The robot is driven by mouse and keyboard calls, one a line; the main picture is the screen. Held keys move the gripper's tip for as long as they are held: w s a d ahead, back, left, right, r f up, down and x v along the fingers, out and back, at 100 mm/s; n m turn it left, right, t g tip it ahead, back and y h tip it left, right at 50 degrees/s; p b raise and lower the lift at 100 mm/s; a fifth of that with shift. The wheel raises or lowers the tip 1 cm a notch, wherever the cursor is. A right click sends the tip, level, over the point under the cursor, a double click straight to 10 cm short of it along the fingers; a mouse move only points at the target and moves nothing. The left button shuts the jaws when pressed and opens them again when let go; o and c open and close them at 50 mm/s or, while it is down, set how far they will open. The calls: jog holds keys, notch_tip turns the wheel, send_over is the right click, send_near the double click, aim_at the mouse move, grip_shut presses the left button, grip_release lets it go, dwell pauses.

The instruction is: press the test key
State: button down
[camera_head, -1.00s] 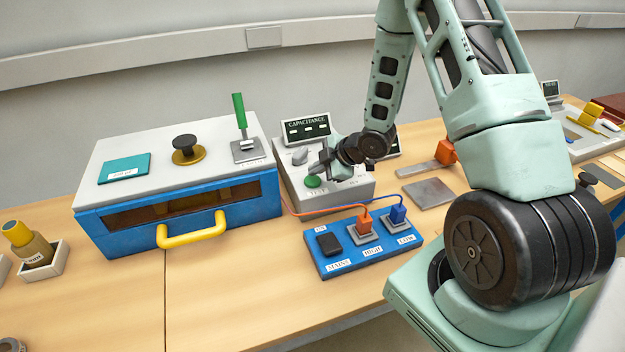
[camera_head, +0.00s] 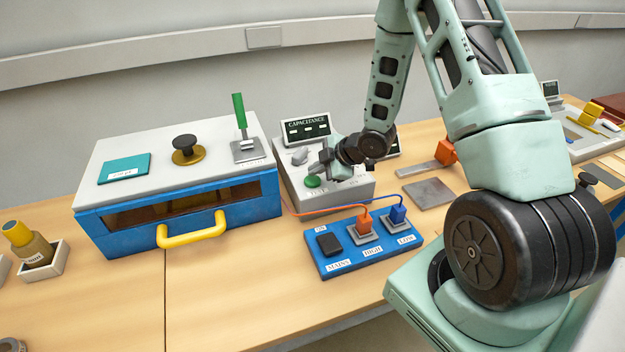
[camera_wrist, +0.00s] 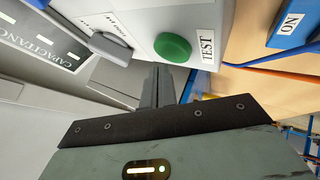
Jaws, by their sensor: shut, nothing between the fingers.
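The test key is a round green button (camera_head: 313,181) on the front left of the grey capacitance box (camera_head: 352,193). In the wrist view the green button (camera_wrist: 172,47) sits beside a label reading TEST (camera_wrist: 207,46). My gripper (camera_head: 318,169) is shut and empty, its fingertips close by the button in the head view. In the wrist view the shut fingers (camera_wrist: 158,85) end just short of the button in the picture. I cannot tell whether they touch it.
A grey knob (camera_head: 299,157) and the capacitance display (camera_head: 306,129) are behind the button. The blue socket panel (camera_head: 345,262) with orange and blue leads is in front. A blue cabinet (camera_head: 120,235) with a yellow handle stands left. Bare table lies front left.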

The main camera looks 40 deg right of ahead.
aim_at(317, 180)
jog(key=shift+f, duration=0.1)
jog(key=shift+f+b, duration=0.35)
jog(key=shift+b, duration=0.1)
jog(key=shift+f+b, duration=0.45)
dwell(0.6)
jog(key=shift+r, duration=0.1)
jog(key=shift+r+p, duration=0.65)
jog(key=shift+r, duration=0.1)
notch_tip(317, 180, up, 5)
jog(key=p, duration=0.4)
jog(key=shift+r, duration=0.1)
dwell(0.8)
